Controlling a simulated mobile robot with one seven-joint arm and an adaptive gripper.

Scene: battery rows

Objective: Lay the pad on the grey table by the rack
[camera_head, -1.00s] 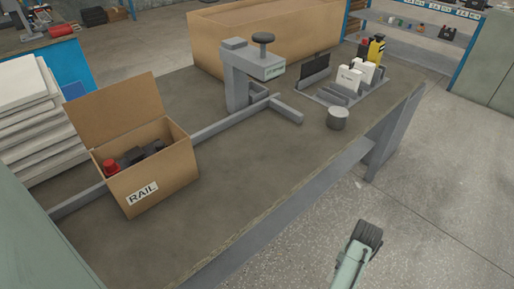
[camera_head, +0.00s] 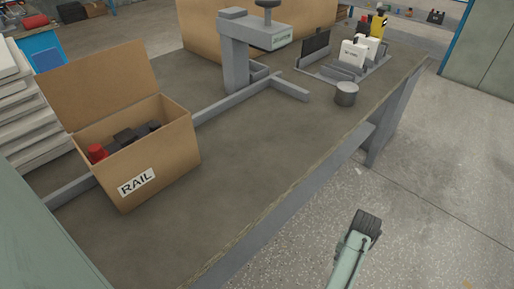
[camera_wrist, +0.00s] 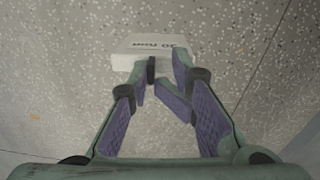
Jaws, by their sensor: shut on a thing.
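The pad (camera_wrist: 150,43), a white block with dark print that reads upside down, is between the fingertips of my gripper (camera_wrist: 165,72) in the wrist view. Speckled floor lies behind it. In the head view my gripper (camera_head: 366,226) is over the floor, right of the table's front edge, and the pad cannot be made out there. The grey-brown table (camera_head: 235,165) runs from lower left to upper right. A grey slotted rack (camera_head: 343,76) stands at its far right end, with white and yellow-black pieces in it.
A grey cylinder (camera_head: 346,94) stands on the table before the rack. A grey press (camera_head: 235,60) stands left of it. An open carton marked RAIL (camera_head: 160,170) holds red and dark parts. A large carton (camera_head: 200,35) is behind. The table's front middle is clear.

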